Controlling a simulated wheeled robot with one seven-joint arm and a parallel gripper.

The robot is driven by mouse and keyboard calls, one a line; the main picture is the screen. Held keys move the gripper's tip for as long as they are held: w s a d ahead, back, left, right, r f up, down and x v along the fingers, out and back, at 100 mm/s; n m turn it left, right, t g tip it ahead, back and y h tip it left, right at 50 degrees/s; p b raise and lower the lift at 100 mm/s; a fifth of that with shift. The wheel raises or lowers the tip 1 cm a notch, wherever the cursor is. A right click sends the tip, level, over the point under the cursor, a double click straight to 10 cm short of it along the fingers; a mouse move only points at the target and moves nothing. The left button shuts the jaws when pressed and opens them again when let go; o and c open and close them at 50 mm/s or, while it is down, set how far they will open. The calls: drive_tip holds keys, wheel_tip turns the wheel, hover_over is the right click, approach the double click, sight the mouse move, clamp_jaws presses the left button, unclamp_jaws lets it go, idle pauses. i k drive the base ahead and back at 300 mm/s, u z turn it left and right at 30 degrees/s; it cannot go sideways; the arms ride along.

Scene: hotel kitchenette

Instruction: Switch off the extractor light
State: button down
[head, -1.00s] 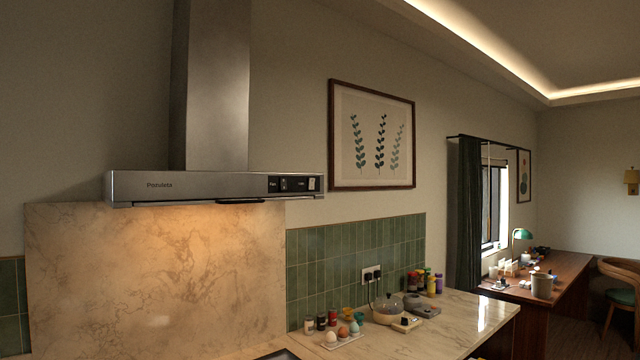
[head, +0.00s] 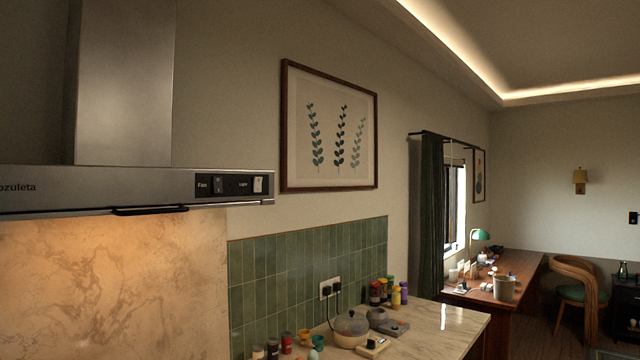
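The steel extractor hood (head: 120,192) is on the wall at the left of the head view, its left end cut off by the frame edge. Its black control panel (head: 235,185) is at the right end of the front face. The panel has a dark fan switch (head: 217,185) beside the word "Fan" and a pale light switch (head: 258,185) beside a label that seems to read "Light". A warm glow falls on the marble splashback (head: 110,270) below the hood, so the light is on. My gripper is not in view.
The marble counter (head: 440,325) runs below, with a pot (head: 351,328), spice jars (head: 397,297) and small cups near the green tiles (head: 300,270). A framed picture (head: 330,130) hangs right of the hood. The air before the panel is clear.

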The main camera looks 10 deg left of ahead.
sight(257, 181)
drive_tip(key=u, duration=0.05)
drive_tip(key=i, duration=0.65)
drive_tip(key=u, duration=0.85)
drive_tip(key=i, duration=0.35)
drive_tip(key=u, duration=0.45)
